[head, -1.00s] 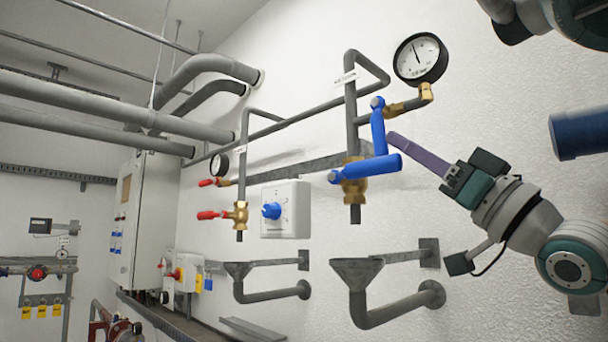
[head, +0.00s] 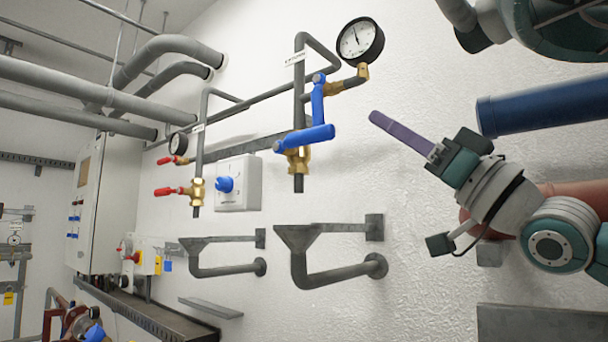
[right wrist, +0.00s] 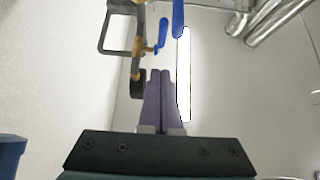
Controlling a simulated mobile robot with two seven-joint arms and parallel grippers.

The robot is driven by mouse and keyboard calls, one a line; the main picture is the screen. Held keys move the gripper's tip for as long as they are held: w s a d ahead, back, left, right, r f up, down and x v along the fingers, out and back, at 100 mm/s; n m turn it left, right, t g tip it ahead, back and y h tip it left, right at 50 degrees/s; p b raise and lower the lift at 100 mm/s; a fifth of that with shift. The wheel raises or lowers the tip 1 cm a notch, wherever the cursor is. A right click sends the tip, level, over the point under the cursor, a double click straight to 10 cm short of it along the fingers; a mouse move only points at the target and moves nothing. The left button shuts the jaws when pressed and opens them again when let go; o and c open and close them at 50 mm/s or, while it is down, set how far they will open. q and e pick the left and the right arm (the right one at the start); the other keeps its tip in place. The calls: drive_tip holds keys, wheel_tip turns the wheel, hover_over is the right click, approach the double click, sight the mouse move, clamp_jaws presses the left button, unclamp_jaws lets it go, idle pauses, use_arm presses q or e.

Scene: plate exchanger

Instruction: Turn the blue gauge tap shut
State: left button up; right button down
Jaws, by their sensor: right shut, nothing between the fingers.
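The blue gauge tap (head: 317,102) is a blue lever beside the brass fitting (head: 356,76) of the large round gauge (head: 360,40). Its handle hangs downward in the head view. A second, larger blue lever (head: 308,137) lies slanted below it on a brass valve (head: 297,158). My right gripper (head: 372,117) has purple fingers, shut and empty, to the right of both levers and apart from them. In the right wrist view, the closed fingertips (right wrist: 160,72) have the gauge tap (right wrist: 161,36) beyond them. My left gripper is not in view.
A blue pipe (head: 540,110) and a reddish pipe lie around my right arm. Grey funnel drains (head: 335,265) stick out below the valves. A white box with a blue knob (head: 238,184) and red-handled taps (head: 170,191) are farther left. Bare wall lies between gripper and levers.

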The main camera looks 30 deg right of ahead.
sight(323, 105)
use_arm(q)
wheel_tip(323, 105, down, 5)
drive_tip(key=b, duration=0.3)
use_arm(e)
drive_tip(key=v, duration=0.6)
drive_tip(key=p+x, duration=0.3)
drive_tip(key=x, duration=0.1)
drive_tip(key=p+x, duration=0.4)
drive_tip(key=f+p+x, duration=0.1)
drive_tip(key=p+x, duration=0.2)
drive_tip(key=x, duration=0.2)
drive_tip(key=shift+w+a, duration=0.25)
drive_tip(key=shift+w, duration=0.15)
drive_tip(key=shift+w+a+f+p, duration=0.25)
drive_tip(key=shift+w+p, duration=0.15)
drive_tip(key=shift+w, duration=0.05)
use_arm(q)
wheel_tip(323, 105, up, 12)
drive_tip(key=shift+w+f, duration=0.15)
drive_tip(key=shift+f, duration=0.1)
